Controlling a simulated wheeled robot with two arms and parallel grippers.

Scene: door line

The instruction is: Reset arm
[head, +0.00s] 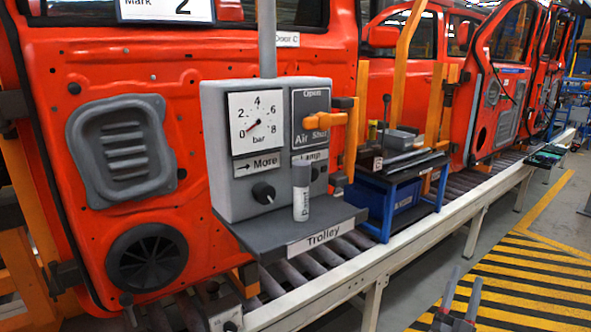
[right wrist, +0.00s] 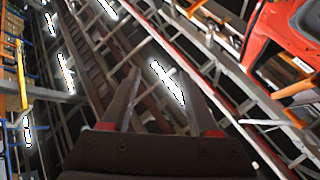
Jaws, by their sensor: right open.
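My right gripper (head: 466,276) is at the bottom right of the head view, with its two grey fingers pointing up and apart. It is over the yellow and black striped floor (head: 530,290) and touches nothing that I can see. In the right wrist view the same gripper (right wrist: 164,85) is open, with nothing between its fingers. That view looks up past the fingers at roof beams and bright lamps. My left gripper is not in the head view.
A grey control box (head: 262,205) with a gauge stands ahead, with a white paint tube (head: 301,190) on its ledge. Red car doors (head: 95,75) hang behind it. A conveyor rail (head: 400,255) runs right, past a blue trolley (head: 385,212). The striped floor is open.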

